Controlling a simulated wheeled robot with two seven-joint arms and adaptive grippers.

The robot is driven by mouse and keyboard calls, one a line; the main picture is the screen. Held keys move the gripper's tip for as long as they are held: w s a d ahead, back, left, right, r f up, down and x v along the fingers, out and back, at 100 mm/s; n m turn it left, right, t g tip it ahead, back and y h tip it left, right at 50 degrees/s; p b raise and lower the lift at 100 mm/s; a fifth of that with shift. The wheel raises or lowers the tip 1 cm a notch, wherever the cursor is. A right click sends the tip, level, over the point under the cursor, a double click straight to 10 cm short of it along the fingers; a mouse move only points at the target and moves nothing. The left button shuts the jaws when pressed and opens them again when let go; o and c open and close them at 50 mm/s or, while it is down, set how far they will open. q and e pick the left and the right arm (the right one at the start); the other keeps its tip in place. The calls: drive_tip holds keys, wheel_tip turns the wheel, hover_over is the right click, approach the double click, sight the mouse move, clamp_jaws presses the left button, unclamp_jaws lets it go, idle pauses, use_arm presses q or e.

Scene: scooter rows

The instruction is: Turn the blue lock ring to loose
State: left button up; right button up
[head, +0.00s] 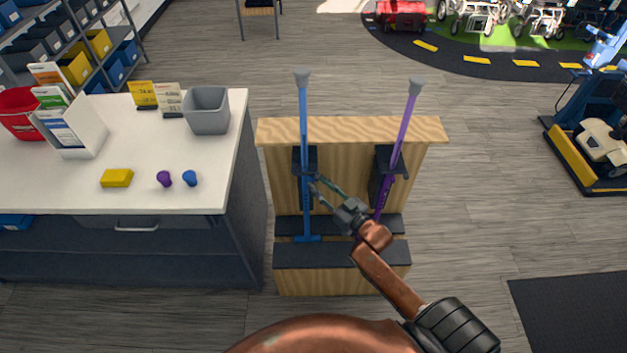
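A blue pole (304,115) with a grey top stands upright in a wooden stand (350,131), passing by a dark bracket. A lock ring on it is too small to make out clearly; the blue lower section (306,212) shows below the bracket. My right gripper (316,187) reaches in from the lower right, its two fingers apart at the blue pole just below the bracket. I cannot tell whether the fingers touch it. A purple pole (403,130) leans in the stand to the right, partly behind my gripper and arm. My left gripper is out of view.
A white-topped counter (215,165) stands left of the stand, with a yellow block (117,178), a purple knob (164,179), a blue knob (190,178) and a grey bin (207,112). Open floor lies right of the stand. A dark mat (575,310) is at lower right.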

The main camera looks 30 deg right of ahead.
sight(314, 182)
drive_tip(key=shift+w+a, duration=0.15)
drive_tip(key=shift+w, duration=0.7)
drive_tip(key=shift+w+a, duration=0.1)
drive_tip(key=shift+w, duration=0.7)
clamp_jaws()
